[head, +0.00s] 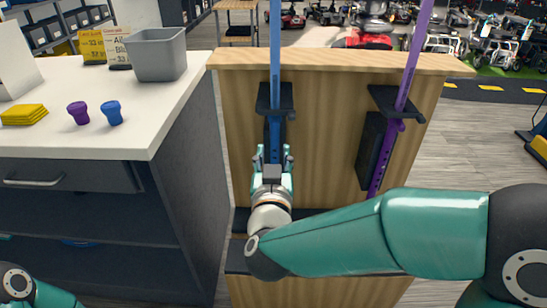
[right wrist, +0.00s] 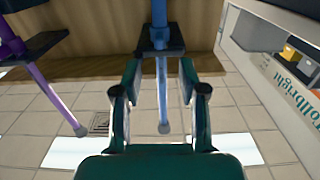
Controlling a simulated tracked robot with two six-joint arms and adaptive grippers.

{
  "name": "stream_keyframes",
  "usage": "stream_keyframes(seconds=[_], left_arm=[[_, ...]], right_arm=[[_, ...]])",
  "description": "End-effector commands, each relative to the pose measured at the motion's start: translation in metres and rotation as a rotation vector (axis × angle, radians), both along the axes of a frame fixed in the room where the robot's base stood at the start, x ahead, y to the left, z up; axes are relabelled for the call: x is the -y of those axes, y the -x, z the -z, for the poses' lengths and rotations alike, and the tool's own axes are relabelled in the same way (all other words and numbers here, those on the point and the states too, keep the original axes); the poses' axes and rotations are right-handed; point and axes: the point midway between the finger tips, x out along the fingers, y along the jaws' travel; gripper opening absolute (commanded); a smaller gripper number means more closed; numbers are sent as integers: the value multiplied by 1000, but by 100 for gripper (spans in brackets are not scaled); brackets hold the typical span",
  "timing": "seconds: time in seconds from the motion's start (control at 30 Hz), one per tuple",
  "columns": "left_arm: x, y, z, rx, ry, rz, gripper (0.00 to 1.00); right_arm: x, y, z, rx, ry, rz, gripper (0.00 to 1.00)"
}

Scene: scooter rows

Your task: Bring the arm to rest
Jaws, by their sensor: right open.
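My right gripper (head: 272,168) is in front of the wooden stand, at the lower part of a blue pole (head: 275,45). In the right wrist view the open fingers (right wrist: 160,72) stand on either side of the blue pole (right wrist: 162,100), with gaps between. The blue pole stands upright in a black bracket (head: 275,98) on the stand. My right arm (head: 390,232) reaches in from the right. Only a link of my left arm shows at the bottom left; its gripper is out of view.
A purple pole (head: 408,75) leans in another bracket on the wooden stand (head: 330,120). The white counter (head: 60,138) at left holds a grey bin (head: 157,55), a purple knob (head: 78,112), a blue knob (head: 111,112) and yellow cloths (head: 24,115). Scooters stand behind.

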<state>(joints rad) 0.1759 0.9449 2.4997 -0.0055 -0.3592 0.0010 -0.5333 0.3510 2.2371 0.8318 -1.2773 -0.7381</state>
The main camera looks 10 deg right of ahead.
Motion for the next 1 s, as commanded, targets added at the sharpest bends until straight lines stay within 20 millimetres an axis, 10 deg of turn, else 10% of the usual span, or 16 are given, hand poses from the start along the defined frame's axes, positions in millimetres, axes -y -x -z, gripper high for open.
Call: stream_keyframes(seconds=[0.67,0.87,1.0], left_arm=[[0,0,1,0,0,0,40],[0,0,1,0,0,0,40],[0,0,1,0,0,0,40]], right_arm=[[8,6,5,-9,2,21,42],[57,-8,69,-135,44,125,42],[97,-9,162,-322,108,145,42]])
